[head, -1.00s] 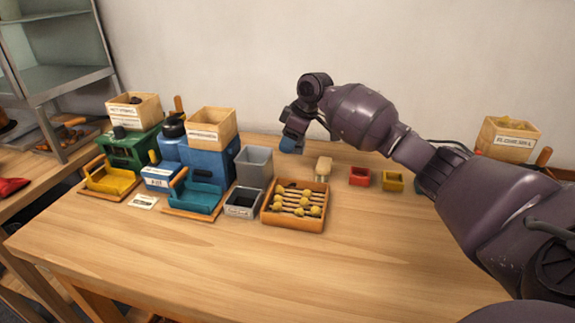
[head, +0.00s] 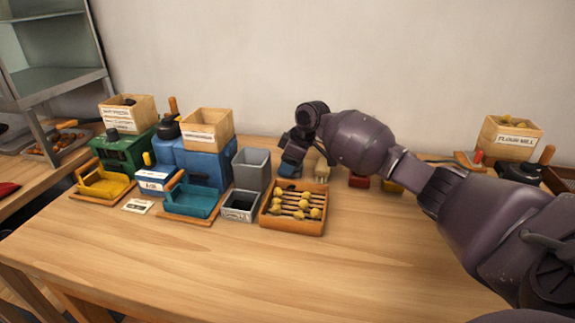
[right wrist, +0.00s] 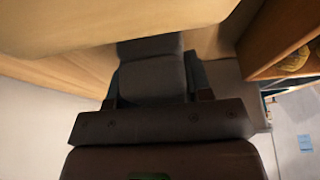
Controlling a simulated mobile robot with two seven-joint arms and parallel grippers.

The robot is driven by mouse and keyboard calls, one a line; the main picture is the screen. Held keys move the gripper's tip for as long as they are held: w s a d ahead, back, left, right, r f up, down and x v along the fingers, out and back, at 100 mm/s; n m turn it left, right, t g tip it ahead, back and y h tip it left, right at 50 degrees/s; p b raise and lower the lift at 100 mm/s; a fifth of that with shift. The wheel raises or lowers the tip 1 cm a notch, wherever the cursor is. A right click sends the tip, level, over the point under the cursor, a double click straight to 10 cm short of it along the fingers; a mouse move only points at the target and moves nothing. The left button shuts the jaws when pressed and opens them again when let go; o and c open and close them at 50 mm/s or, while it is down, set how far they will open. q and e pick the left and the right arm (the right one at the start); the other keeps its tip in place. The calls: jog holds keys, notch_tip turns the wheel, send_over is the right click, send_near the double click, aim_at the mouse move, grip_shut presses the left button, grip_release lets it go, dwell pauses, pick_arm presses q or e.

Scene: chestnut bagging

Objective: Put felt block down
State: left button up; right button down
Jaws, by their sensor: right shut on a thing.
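My right gripper (head: 291,162) reaches down at the back of the table, just behind the wooden tray. It is shut on a small blue-grey block, the felt block (head: 287,171), low over the tabletop. In the right wrist view the felt block (right wrist: 152,77) shows between the dark fingers, its far end hidden by a pale beige thing. I cannot tell whether the block touches the table. My left gripper is not in view.
A beige upright piece (head: 321,171) stands close right of the gripper, partly hidden by my arm. The wooden tray (head: 293,228) of yellowish chestnuts is in front, a grey bin (head: 251,168) left. The front tabletop is clear.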

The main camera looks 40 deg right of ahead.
jog(key=shift+f, duration=0.15)
jog(key=c, duration=0.5)
grip_release()
jog(key=shift+d+r, duration=0.1)
jog(key=shift+r, duration=0.4)
jog(key=p+v, duration=0.2)
jog(key=v, duration=0.8)
jog(key=shift+r+p, duration=0.1)
jog(key=shift+p, duration=0.25)
jog(key=shift+s+d+r, duration=0.15)
jog(key=shift+s+r, duration=0.05)
jog(key=shift+r, duration=0.3)
jog(key=shift+r, duration=0.1)
